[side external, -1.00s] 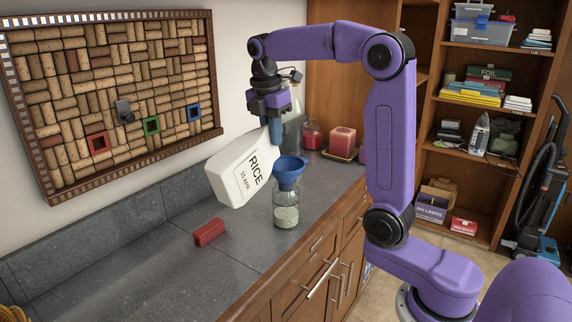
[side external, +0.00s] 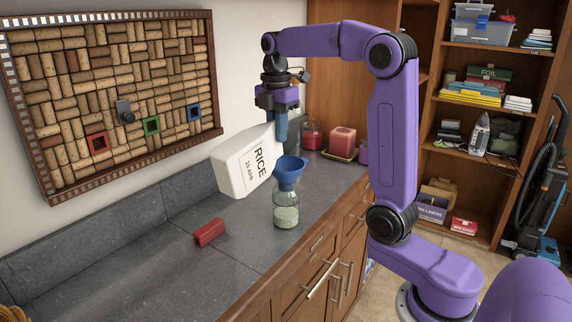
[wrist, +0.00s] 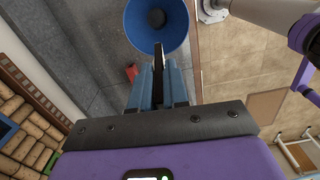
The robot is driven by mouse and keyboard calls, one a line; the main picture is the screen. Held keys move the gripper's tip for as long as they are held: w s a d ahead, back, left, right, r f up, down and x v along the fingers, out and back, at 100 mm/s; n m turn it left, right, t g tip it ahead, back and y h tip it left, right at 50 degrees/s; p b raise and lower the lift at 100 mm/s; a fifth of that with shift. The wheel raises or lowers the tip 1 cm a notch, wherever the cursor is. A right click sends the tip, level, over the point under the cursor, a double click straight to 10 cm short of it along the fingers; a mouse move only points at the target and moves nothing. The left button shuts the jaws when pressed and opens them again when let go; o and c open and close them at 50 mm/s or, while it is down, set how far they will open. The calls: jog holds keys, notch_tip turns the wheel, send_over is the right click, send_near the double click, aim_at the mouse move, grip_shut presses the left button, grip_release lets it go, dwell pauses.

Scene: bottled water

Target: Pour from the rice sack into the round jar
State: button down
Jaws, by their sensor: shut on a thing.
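The rice sack (side external: 245,163) is a white, box-like container marked RICE, tilted in the air in the side view. My gripper (side external: 281,130) is shut on it at its upper right end. The round jar (side external: 286,214) is clear glass and stands upright on the counter with pale grains in its lower part. A blue funnel (side external: 290,171) sits in the jar's mouth, just below and right of the sack. The wrist view shows my fingers (wrist: 160,85) close together, pointing toward the funnel (wrist: 157,20). The sack cannot be made out there, and no falling grains are visible.
A red block-like piece (side external: 209,232) lies on the grey counter (side external: 165,270), left of the jar. A red jar (side external: 312,135) and a red candle (side external: 342,141) on a tray stand behind. A cork board (side external: 105,90) hangs on the wall.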

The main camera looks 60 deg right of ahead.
jog(key=shift+d+r+y, duration=0.15)
jog(key=shift+d+y, duration=0.95)
jog(key=shift+y, duration=0.6)
dwell(3.2)
